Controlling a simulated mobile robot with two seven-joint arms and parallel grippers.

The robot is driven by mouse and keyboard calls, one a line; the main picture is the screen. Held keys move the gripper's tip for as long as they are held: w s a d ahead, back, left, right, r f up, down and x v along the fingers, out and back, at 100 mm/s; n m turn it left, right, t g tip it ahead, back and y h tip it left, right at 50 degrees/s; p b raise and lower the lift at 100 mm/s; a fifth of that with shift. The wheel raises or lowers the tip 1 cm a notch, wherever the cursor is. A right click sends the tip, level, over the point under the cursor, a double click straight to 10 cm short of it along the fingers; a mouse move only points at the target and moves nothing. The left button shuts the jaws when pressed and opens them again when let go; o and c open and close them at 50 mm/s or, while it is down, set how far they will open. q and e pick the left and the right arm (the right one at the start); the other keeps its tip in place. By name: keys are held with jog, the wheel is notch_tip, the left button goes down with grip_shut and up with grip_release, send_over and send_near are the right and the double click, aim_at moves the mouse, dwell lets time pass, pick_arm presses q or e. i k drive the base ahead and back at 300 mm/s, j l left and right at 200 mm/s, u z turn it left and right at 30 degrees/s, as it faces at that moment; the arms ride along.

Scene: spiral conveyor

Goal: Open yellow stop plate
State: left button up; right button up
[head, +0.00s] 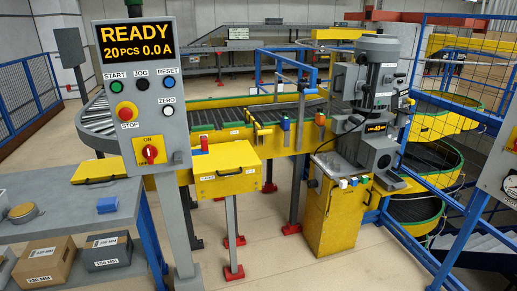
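A yellow upright plate (257,130) stands at the near edge of the roller conveyor (215,117), left of the blue and orange blocks. It looks like the stop plate, but it is small, and I cannot tell its exact position or how it is hinged. Two other yellow parts have dark handles: a box-like panel (224,171) on a grey post in front of the conveyor, and a flat panel (108,166) on the grey bench, partly hidden by the control post. Neither of my grippers is in view.
A control panel (139,68) reading READY stands on a grey post at left. A grey machine on a yellow cabinet (333,215) stands right of centre. The grey bench (60,231) is at left. Blue fencing and a spiral conveyor (432,160) are at right.

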aim_at(251, 121)
jog(key=i+l+u, duration=0.1)
jog(key=i, duration=0.4)
jog(key=i+l+u, duration=0.15)
jog(key=i+l, duration=0.15)
jog(key=i, duration=0.25)
